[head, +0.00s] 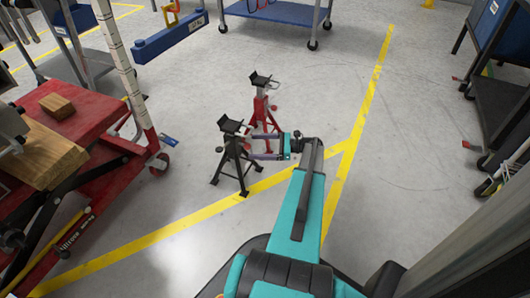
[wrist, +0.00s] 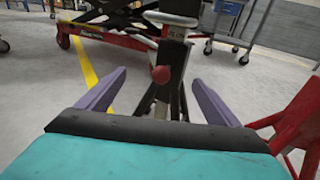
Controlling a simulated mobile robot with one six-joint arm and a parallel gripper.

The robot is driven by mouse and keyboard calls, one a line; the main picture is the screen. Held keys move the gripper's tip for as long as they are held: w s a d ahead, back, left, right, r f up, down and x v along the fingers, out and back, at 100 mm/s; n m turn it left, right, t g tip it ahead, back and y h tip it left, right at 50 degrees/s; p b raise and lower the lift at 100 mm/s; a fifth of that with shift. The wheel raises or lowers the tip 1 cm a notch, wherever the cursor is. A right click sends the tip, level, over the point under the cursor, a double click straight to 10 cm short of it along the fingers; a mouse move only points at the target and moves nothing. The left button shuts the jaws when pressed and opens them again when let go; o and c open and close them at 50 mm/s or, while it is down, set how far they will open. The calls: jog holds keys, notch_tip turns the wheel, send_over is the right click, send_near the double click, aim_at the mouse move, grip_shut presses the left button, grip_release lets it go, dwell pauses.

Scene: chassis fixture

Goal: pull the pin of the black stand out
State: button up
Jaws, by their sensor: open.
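The black stand (head: 234,152) stands upright on the floor, near the yellow line, left of my gripper (head: 253,146). It also shows straight ahead in the wrist view (wrist: 178,62), partly hidden behind my gripper's body at the bottom. The pin's red knob (wrist: 161,74) faces me in the wrist view. My gripper is open, with its two purple fingers (wrist: 160,78) left and right of the knob, a clear gap on both sides. Neither finger touches it. I cannot tell how deep the knob lies between the fingertips. The pin is not clear in the head view.
A red stand (head: 262,112) stands close behind the black one; its leg (wrist: 300,118) shows right of my fingers. A red lift cart (head: 100,118) with wood blocks is at the left. A blue-shelved cart (head: 275,11) is at the back. The right-hand floor is mostly clear.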

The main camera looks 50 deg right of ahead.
aim_at(250, 146)
jog(key=shift+b+x, duration=0.75)
jog(key=shift+x, duration=1.1)
jog(key=c, duration=2.1)
jog(key=shift+s, duration=0.25)
jog(key=shift+s+d+p, duration=0.15)
jog(key=shift+s+p, duration=0.45)
jog(key=shift+s, duration=0.3)
jog(key=shift+s+d+p, duration=0.2)
jog(key=shift+s+p, duration=0.4)
jog(key=shift+s, duration=0.35)
jog(key=o, duration=0.6)
jog(key=shift+s, duration=0.1)
jog(key=o, duration=1.5)
jog(key=shift+d, duration=0.15)
